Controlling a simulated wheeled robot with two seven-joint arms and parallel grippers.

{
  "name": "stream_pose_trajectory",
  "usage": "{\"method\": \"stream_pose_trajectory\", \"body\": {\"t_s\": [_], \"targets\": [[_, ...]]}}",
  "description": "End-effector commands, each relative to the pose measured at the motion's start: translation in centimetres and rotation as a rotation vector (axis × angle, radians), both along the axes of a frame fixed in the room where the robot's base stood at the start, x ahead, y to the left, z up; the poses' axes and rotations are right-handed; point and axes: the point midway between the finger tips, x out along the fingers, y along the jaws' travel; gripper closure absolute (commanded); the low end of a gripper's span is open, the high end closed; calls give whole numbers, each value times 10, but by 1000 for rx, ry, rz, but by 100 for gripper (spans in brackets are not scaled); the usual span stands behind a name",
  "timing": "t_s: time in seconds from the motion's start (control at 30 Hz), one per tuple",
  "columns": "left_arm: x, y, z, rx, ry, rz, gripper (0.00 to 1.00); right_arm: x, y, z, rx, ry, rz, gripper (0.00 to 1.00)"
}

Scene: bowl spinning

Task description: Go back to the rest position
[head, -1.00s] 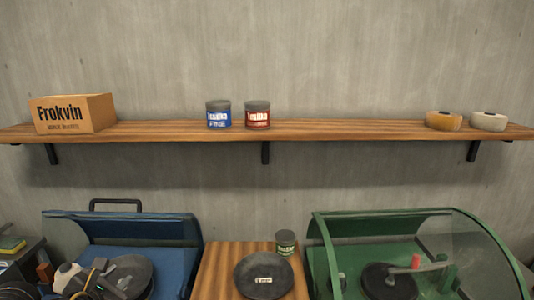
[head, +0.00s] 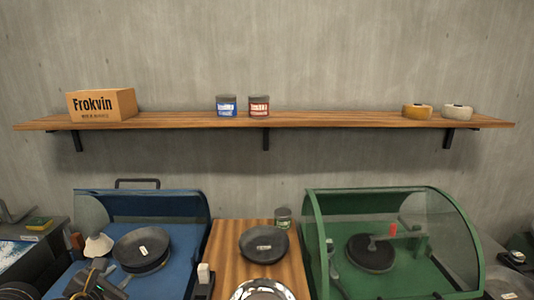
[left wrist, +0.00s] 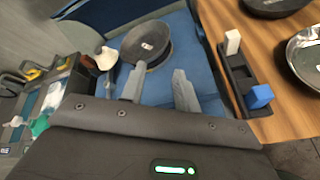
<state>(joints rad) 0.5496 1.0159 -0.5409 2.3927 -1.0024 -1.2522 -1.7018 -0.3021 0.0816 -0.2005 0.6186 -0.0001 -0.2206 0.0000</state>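My left gripper shows in the left wrist view (left wrist: 160,90) with its two grey fingers apart and nothing between them. Part of it shows dark at the bottom left of the head view (head: 95,288), in front of the blue machine (head: 165,205). A black bowl (head: 142,248) lies inside the blue machine; it also shows beyond the fingers in the left wrist view (left wrist: 147,42), apart from them. A second dark bowl (head: 264,243) stands on the wooden table between the machines. My right gripper cannot be made out in either view.
A green machine (head: 430,199) with a clear cover holds a dark disc (head: 371,253). A shiny metal bowl (head: 262,291) is at the table's front. The wall shelf (head: 330,119) bears a cardboard box (head: 102,104), cans and two rolls.

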Motion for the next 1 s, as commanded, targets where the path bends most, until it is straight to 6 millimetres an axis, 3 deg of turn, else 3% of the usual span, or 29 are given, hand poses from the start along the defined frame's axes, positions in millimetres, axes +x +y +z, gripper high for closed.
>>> {"method": "stream_pose_trajectory", "body": {"t_s": [0.37, 0.57, 0.67, 0.8, 1.0], "targets": [[-20, -48, -44, -493, 32, 168, 69, 8, 1, 0, 1, -12, -1, 58], [-45, -79, -80, -924, 78, 397, 69, 10, 2, 0, 2, -14, -1, 58], [-66, -93, -103, -1204, 109, 595, 69, 5, 2, 0, 3, -9, -2, 58], [-110, -108, -144, -1657, 130, 1042, 69, 1, 3, 0, 4, -2, -2, 58], [-176, -111, -191, -2073, 26, 1714, 69, 1, 3, 0, 4, -2, -2, 58]]}}
